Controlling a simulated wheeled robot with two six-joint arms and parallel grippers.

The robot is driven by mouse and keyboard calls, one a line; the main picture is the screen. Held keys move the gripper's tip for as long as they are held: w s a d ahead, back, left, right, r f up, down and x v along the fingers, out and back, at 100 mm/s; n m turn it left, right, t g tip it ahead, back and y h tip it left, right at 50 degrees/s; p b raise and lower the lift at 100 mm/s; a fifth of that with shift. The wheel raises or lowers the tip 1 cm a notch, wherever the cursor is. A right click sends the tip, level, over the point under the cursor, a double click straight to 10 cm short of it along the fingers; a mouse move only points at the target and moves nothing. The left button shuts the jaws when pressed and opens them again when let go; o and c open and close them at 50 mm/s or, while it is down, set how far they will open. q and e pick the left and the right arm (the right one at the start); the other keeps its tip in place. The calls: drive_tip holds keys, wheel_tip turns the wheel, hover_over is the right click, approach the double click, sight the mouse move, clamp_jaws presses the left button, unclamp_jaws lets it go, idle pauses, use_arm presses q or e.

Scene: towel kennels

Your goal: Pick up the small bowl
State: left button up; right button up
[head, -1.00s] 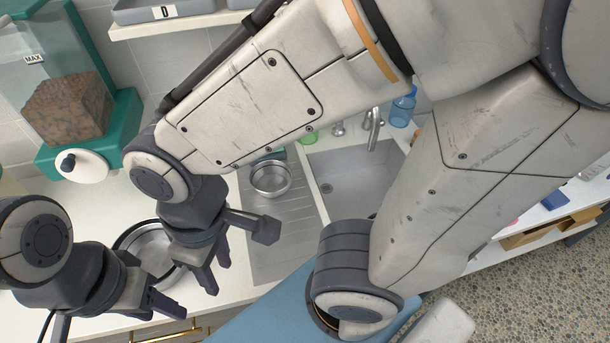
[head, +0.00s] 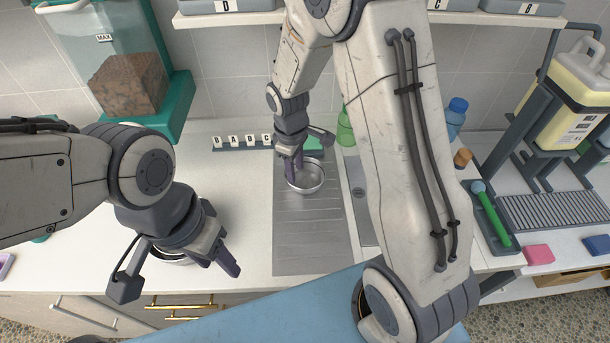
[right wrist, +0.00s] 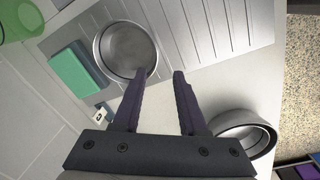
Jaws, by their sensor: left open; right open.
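The small bowl (head: 306,178) is a round steel bowl standing upright on the ribbed draining board; it looks empty. It also shows in the right wrist view (right wrist: 128,48). My left gripper (head: 230,264) is open over the front of the counter. It mostly hides a larger metal bowl (right wrist: 244,132), which shows better in the right wrist view.
A green sponge (right wrist: 78,70) lies beside the small bowl. A lettered rack (head: 240,142) and a teal dispenser (head: 180,100) stand at the back left. A green bottle (head: 345,130) is behind the sink. My right arm covers much of the sink.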

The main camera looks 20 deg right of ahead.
hover_over(298, 191)
wheel_tip(298, 191, down, 4)
drive_tip(key=shift+s+a+f+p, duration=0.2)
drive_tip(key=shift+f+p, duration=0.5)
drive_tip(key=shift+f, duration=0.05)
drive_tip(key=f, duration=0.1)
drive_tip(key=f+p, duration=0.1)
drive_tip(key=f, duration=0.1)
drive_tip(key=shift+w+d+f, duration=0.1)
drive_tip(key=shift+w+d, duration=0.05)
drive_tip(key=shift+w, duration=0.2)
drive_tip(key=shift+f, duration=0.45)
clamp_jaws()
